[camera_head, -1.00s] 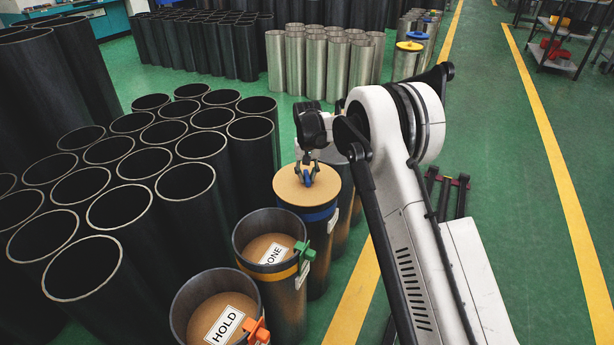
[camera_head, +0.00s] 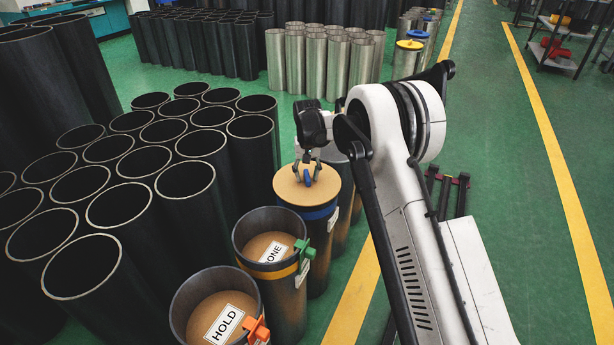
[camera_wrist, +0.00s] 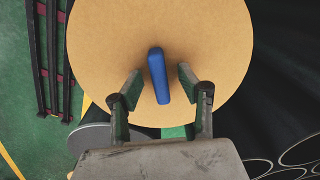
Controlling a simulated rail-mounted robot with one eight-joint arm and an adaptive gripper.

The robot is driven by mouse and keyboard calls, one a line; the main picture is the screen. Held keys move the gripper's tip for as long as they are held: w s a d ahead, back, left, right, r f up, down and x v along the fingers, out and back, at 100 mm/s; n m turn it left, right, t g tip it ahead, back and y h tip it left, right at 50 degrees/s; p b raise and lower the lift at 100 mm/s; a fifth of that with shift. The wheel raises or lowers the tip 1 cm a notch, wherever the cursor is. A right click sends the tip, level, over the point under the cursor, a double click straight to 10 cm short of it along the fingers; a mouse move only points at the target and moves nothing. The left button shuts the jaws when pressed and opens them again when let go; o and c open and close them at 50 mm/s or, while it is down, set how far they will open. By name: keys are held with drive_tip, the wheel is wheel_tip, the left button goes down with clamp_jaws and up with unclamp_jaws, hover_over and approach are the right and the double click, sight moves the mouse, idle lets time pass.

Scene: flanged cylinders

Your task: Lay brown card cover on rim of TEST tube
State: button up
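The round brown card cover (camera_head: 290,190) with a blue upright tab (camera_head: 308,182) lies flat over the top of a dark tube with a blue band (camera_head: 320,214). No TEST wording is readable on that tube. In the wrist view the cover (camera_wrist: 110,40) fills the upper middle, with its blue tab (camera_wrist: 158,75) between my fingers. My gripper (camera_head: 311,169) is just above the cover. Its fingers (camera_wrist: 160,78) stand apart on both sides of the tab, with a gap on each side. The cover hides the tube's rim.
In front stand a tube with a yellow band (camera_head: 268,270) and a card ending in ONE, and a tube with a HOLD card (camera_head: 224,322). Open black tubes (camera_head: 185,180) crowd the left. Green floor (camera_head: 510,150) is free at right.

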wheel_tip(320, 180, up, 12)
drive_tip(key=shift+f, duration=0.2)
idle(0.4)
wheel_tip(320, 180, up, 14)
drive_tip(key=f+t+p, duration=0.1)
drive_tip(key=t+p, duration=0.1)
hover_over(307, 175)
drive_tip(key=s+d, duration=0.7)
drive_tip(key=s+d+r+m+t, duration=0.1)
drive_tip(key=s+d+r, duration=0.6)
drive_tip(key=s+r, duration=0.3)
drive_tip(key=s+d+r+t+p, duration=0.1)
drive_tip(key=s+d, duration=0.2)
drive_tip(key=s, duration=0.5)
drive_tip(key=s+d+r+t+p, duration=0.1)
drive_tip(key=s+d+p, duration=0.15)
drive_tip(key=s, duration=0.55)
drive_tip(key=s+d+f+t, duration=0.1)
drive_tip(key=s+d+f, duration=0.1)
drive_tip(key=s, duration=0.4)
drive_tip(key=s+d+f+m+t, duration=0.1)
drive_tip(key=s+d+f, duration=0.1)
drive_tip(key=s, duration=0.5)
drive_tip(key=shift+s+d+f, duration=0.3)
drive_tip(key=shift+f, duration=0.25)
